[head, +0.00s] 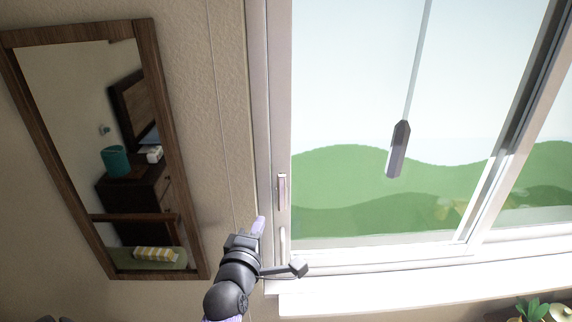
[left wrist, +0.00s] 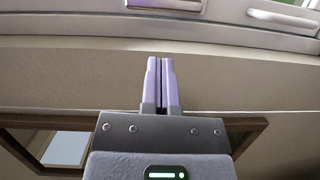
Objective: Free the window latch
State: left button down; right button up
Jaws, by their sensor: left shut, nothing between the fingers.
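The window has a pale frame with two small light handle-like fittings on its left upright, an upper fitting (head: 282,190) and a lower fitting (head: 282,241). I cannot tell for sure which one is the latch. Two pale fittings also show at the top edge of the left wrist view, one at the middle (left wrist: 165,4) and one at the right (left wrist: 283,19). My left gripper (head: 260,225) is just left of the lower fitting in the head view. Its lilac fingers (left wrist: 161,62) are together and empty, apart from both fittings in the wrist view. My right gripper is not in view.
A wood-framed mirror (head: 176,150) hangs on the beige wall at left. A dark grey wand (head: 398,150) hangs in front of the glass. The white sill (head: 400,286) runs below the window, with a plant (head: 533,309) at the lower right.

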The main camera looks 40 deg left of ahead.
aim_at(279, 185)
pick_arm(q)
jog(key=r+x, duration=0.2)
jog(key=x, duration=0.8)
jog(key=shift+a+n, duration=0.3)
jog(key=shift+a, duration=0.1)
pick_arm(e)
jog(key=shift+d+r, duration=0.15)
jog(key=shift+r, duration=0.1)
pick_arm(q)
jog(key=shift+s+r, duration=0.1)
jog(key=shift+s, duration=0.05)
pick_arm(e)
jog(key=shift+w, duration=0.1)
